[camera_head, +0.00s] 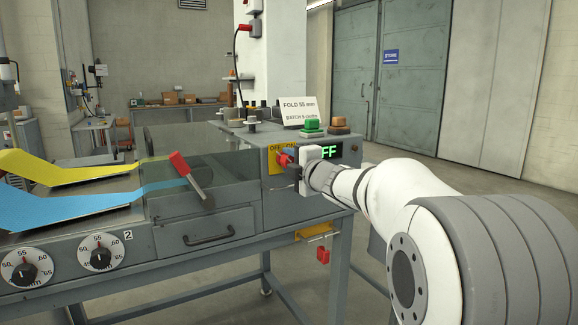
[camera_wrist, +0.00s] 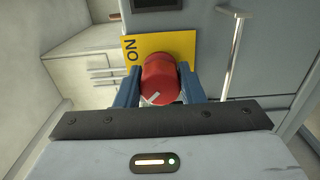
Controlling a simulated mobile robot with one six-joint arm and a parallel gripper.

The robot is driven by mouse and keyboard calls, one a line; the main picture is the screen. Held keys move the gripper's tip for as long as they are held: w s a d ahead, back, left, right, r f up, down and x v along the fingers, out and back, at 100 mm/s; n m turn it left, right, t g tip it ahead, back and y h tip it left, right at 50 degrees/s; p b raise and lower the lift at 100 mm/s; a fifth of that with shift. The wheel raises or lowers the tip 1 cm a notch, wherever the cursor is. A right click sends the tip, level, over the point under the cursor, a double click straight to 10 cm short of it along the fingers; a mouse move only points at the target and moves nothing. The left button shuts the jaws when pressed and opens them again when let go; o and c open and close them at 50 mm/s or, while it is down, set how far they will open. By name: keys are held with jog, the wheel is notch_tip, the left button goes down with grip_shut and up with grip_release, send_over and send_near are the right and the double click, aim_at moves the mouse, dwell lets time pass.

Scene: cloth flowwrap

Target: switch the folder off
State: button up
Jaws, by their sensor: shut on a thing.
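The folder (camera_head: 235,215) is a grey machine with a yellow switch plate marked OFF and ON on its end. In the wrist view a red rotary knob (camera_wrist: 160,80) with a white pointer mark sits on the yellow plate (camera_wrist: 183,42). My gripper (camera_wrist: 158,88) has its blue fingers on either side of the knob and is shut on it. In the head view my gripper (camera_head: 290,159) is at the switch plate (camera_head: 273,163) and hides part of it. The green display (camera_head: 328,151) is partly covered by my wrist; the letters "FF" show.
A red-handled lever (camera_head: 190,179) stands on the folder's front. Yellow and blue cloth strips run in from the left. A metal handle (camera_wrist: 235,45) stands beside the plate.

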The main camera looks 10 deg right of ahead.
jog(key=shift+f, duration=0.15)
jog(key=o, duration=1)
jog(key=shift+s, duration=0.1)
jog(key=v, duration=0.7)
jog(key=shift+s+p, duration=0.3)
jog(key=shift+p, duration=0.15)
jog(key=shift+d, duration=0.1)
